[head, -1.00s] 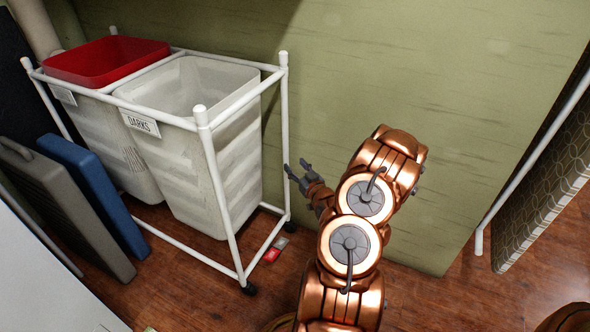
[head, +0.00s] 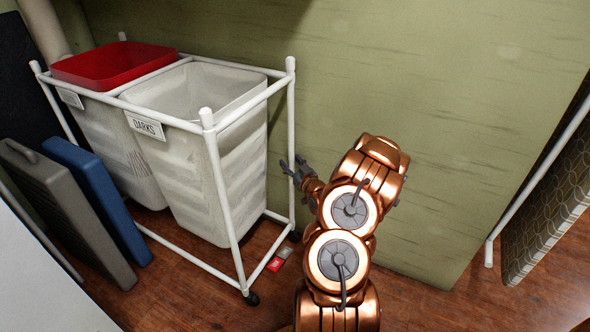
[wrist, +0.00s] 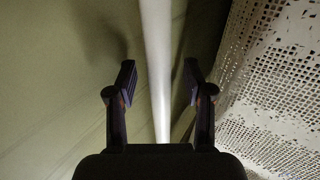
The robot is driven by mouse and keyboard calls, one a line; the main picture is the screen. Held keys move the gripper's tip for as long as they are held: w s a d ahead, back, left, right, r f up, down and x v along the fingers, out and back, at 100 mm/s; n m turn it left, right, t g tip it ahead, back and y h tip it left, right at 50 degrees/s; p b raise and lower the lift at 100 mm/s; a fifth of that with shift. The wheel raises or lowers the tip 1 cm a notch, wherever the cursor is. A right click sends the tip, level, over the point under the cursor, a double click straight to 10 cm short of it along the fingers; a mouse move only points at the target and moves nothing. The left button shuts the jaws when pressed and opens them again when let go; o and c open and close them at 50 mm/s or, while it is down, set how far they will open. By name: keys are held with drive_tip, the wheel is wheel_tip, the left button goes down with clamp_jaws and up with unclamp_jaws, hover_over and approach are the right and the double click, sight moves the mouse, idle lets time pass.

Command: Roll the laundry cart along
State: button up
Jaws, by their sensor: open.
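The laundry cart (head: 222,191) is a white tube frame on dark casters, standing at the left in the head view. It holds a whitish bin (head: 185,165) labelled DARKS and a second bin with a red top (head: 115,62). My gripper (head: 292,166) is open at the cart's right rear upright post. In the wrist view the white post (wrist: 157,70) runs between the two open fingers (wrist: 162,90), with a gap on each side. The fingers do not close on it. The post's far end is out of the wrist view.
A blue panel (head: 98,200) and a grey case (head: 65,210) lean left of the cart. A small red item (head: 277,262) lies on the floor by the cart. A green wall (head: 430,130) stands behind. A patterned board (head: 550,215) and white pole are at right.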

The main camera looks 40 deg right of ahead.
drive_tip(key=shift+w+d, duration=0.1)
drive_tip(key=shift+w, duration=0.1)
clamp_jaws()
idle(0.5)
idle(0.3)
